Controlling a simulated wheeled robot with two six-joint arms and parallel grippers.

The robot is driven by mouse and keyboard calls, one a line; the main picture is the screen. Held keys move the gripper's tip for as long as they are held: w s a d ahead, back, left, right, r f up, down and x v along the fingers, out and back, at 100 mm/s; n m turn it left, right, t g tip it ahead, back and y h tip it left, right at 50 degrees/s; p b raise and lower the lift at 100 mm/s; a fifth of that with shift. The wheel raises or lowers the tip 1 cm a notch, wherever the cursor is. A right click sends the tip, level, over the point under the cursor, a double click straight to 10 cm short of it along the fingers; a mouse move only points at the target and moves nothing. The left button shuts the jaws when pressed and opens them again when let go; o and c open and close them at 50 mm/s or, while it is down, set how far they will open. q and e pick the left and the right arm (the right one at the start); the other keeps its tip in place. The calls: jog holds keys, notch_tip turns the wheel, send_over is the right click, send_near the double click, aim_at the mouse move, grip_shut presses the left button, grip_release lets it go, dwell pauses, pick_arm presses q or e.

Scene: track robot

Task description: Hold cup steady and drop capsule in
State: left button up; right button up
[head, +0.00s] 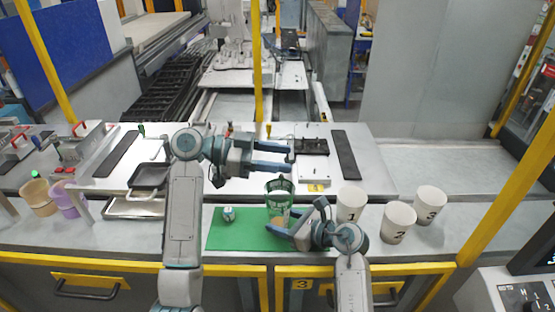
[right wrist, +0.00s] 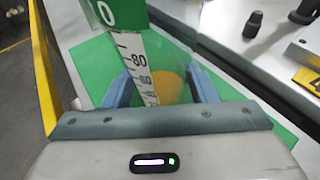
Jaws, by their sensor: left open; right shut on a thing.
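A clear green-tinted cup (head: 281,187) stands on the green mat (head: 240,239). My right gripper (head: 292,220) is shut on its lower part from the right. In the right wrist view the cup (right wrist: 138,62) shows a white measuring scale between my two blue fingers, with something orange low inside or behind it. A small white and teal capsule (head: 228,214) lies on the mat, left of the cup and apart from it. My left gripper (head: 290,157) is open and empty, above and behind the cup, its fingers pointing right.
White cups numbered 1 (head: 352,201), 2 (head: 398,225) and 3 (head: 430,203) stand to the right. Metal trays (head: 134,207) lie left of the mat. Tan (head: 38,196) and purple (head: 66,201) cups stand at far left. The bench at far right is clear.

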jog(key=o, duration=1.1)
jog(key=shift+o, duration=0.2)
